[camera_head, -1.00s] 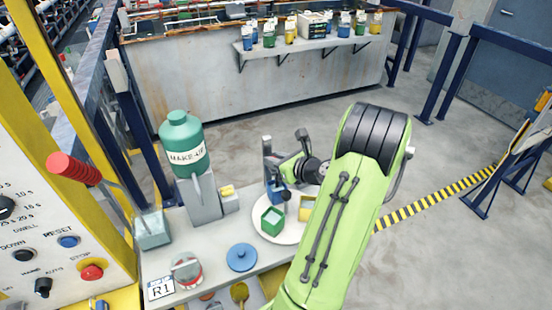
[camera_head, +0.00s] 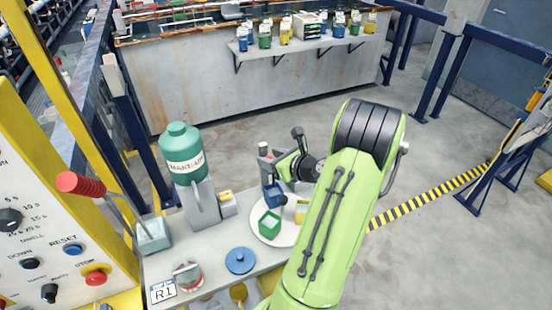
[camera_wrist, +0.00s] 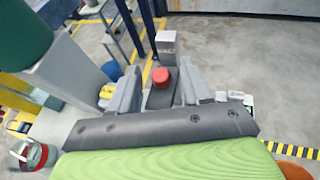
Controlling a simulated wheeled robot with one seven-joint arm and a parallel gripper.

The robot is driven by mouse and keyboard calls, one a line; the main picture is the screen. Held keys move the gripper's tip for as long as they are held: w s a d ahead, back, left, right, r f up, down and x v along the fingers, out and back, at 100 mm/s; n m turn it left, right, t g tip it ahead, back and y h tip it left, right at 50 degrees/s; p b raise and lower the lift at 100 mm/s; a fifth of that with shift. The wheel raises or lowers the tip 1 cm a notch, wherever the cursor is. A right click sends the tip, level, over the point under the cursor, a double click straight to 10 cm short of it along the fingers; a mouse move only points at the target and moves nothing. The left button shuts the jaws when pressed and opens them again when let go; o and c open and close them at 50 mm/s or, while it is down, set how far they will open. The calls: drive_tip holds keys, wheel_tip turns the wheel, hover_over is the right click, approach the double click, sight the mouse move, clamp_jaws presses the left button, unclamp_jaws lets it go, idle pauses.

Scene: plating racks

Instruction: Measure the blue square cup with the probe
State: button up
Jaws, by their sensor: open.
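The blue square cup (camera_head: 269,198) stands on a round white plate (camera_head: 262,236) in the head view, partly hidden by my gripper. A green square cup (camera_head: 269,225) stands in front of it, and a yellow cup (camera_head: 301,212) is to the right, partly behind my arm. My gripper (camera_wrist: 159,74) is open over the back of the plate. In the wrist view, a grey piece with a red round top (camera_wrist: 160,77) shows between its two fingers; it may be the probe, and I cannot tell whether the fingers touch it. No cup shows clearly in the wrist view.
A green bottle (camera_head: 183,150) on a grey stand is left of the plate. A blue disc (camera_head: 240,260), a red-based knob (camera_head: 187,274) and an R1 label (camera_head: 163,291) are on the bench front. A yellow control panel (camera_head: 45,250) stands at left. Floor behind is clear.

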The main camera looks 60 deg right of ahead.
drive_tip(key=p+v, duration=0.1)
drive_tip(key=v, duration=1.4)
drive_tip(key=shift+s+r, duration=0.15)
drive_tip(key=shift+s, duration=0.2)
drive_tip(key=shift+w+a, duration=0.1)
